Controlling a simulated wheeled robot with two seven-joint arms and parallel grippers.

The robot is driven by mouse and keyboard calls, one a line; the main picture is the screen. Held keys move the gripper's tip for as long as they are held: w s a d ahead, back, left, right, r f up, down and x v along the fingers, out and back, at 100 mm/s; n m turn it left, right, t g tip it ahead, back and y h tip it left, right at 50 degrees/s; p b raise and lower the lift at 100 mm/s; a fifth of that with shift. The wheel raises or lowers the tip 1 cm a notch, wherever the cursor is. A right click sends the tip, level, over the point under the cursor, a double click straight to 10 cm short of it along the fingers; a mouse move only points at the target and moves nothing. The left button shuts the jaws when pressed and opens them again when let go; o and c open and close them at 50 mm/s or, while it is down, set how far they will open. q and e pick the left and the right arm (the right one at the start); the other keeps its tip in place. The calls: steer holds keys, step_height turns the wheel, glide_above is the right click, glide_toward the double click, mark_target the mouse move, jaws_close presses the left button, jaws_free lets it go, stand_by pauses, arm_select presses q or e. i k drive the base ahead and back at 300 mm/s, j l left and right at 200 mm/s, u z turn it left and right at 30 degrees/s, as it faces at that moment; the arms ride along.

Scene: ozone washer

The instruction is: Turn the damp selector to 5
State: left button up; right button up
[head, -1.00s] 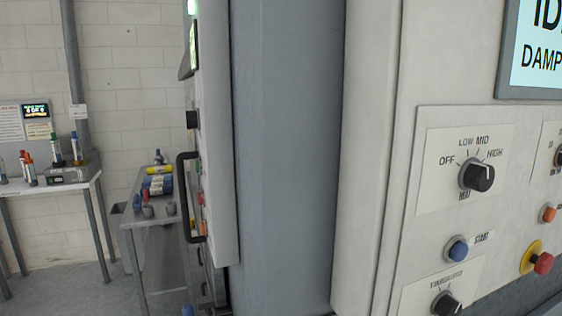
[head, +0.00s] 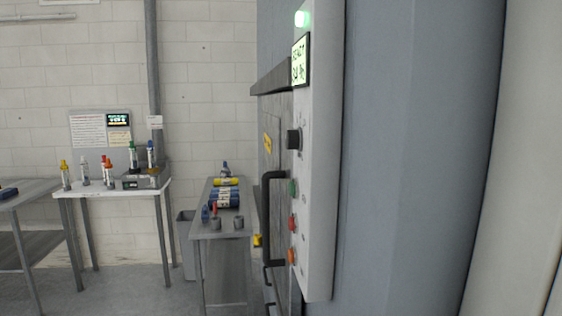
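The damp selector is not identifiable in the head view now. A narrow control panel (head: 318,160) on the machine's side shows at a steep angle. It carries a black knob (head: 293,139), a green button (head: 292,187), a red button (head: 292,222) and an orange button (head: 291,256). The knob's labels are too small to read. A small lit screen (head: 300,62) sits above them, with a green lamp (head: 301,18) at the top. Neither of my grippers is in view.
A black door handle (head: 268,220) juts out left of the panel. A metal cart (head: 240,226) with blue and yellow cylinders stands beyond it. A white table (head: 115,190) with several bottles is at the back wall. A grey machine wall (head: 415,160) fills the right. Floor shows at lower left.

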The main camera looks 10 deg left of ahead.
mark_target(294, 138)
steer(key=j+z, duration=0.1)
steer(key=z, duration=0.3)
steer(key=i+j+z, duration=0.1)
steer(key=z, duration=0.35)
steer(key=j+z, duration=0.15)
steer(key=z, duration=0.25)
steer(key=j+z, duration=0.15)
steer(key=z, duration=0.3)
steer(key=j+z, duration=0.2)
steer(key=z, duration=0.2)
